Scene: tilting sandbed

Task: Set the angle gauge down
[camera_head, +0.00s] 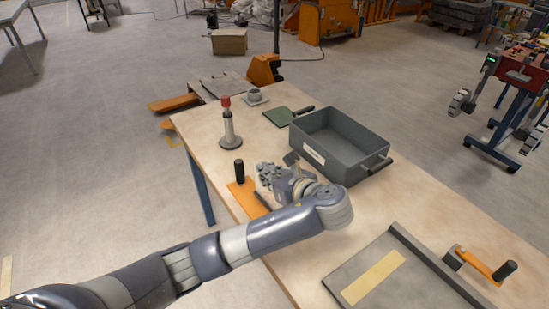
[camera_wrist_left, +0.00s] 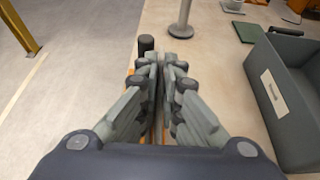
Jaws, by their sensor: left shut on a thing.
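My left gripper (camera_head: 270,174) is over the left front part of the wooden table, with its fingers pressed nearly together in the left wrist view (camera_wrist_left: 160,62). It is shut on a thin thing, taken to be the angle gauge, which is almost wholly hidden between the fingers. I cannot tell whether the gauge touches the table. An orange piece (camera_head: 240,200) with an upright black knob (camera_head: 239,171) shows just beyond and below the fingers, close to the table's left edge; the knob also shows in the left wrist view (camera_wrist_left: 147,44). My right gripper is not in view.
A grey bin (camera_head: 365,137) stands right of the gripper. A grey tray (camera_head: 350,270) and an orange black-handled tool (camera_head: 480,262) lie at front right.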

